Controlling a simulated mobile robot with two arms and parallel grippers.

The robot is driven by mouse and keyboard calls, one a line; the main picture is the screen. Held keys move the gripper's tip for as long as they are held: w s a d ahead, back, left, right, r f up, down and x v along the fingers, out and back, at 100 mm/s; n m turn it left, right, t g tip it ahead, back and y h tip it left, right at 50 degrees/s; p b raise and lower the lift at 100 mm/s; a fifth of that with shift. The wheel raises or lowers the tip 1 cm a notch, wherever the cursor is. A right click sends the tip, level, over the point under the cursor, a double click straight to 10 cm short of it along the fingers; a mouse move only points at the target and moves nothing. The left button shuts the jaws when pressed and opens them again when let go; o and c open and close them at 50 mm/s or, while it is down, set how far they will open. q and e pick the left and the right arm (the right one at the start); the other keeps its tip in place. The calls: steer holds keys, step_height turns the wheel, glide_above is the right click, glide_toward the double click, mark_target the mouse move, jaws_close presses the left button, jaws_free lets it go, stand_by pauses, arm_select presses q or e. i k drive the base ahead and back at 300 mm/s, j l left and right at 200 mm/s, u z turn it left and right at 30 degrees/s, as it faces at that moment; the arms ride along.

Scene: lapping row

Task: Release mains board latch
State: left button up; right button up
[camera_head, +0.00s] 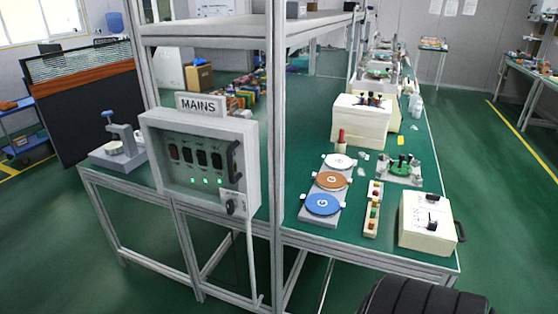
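The mains board is a grey box (151,150) under a "MAINS" sign (201,105), mounted on the bench frame left of the upright post. Its front shows a row of dark switches (202,158), the leftmost reddish, with several small green lights lit below. A black handle (236,162) runs down the right side of the front. A small pale plate with a black latch knob (231,206) sits at the lower right corner. The front looks closed. Neither of my grippers shows, and nothing touches the board or latch.
A green-topped bench (289,212) carries coloured discs (323,205), a strip of small blocks (373,209) and a cream box (426,222) on the right. A metal upright (277,130) stands just right of the board. A black ribbed shape shows at bottom right. Floor is clear at lower left.

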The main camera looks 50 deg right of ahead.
mark_target(230, 205)
steer(key=z, duration=1.35)
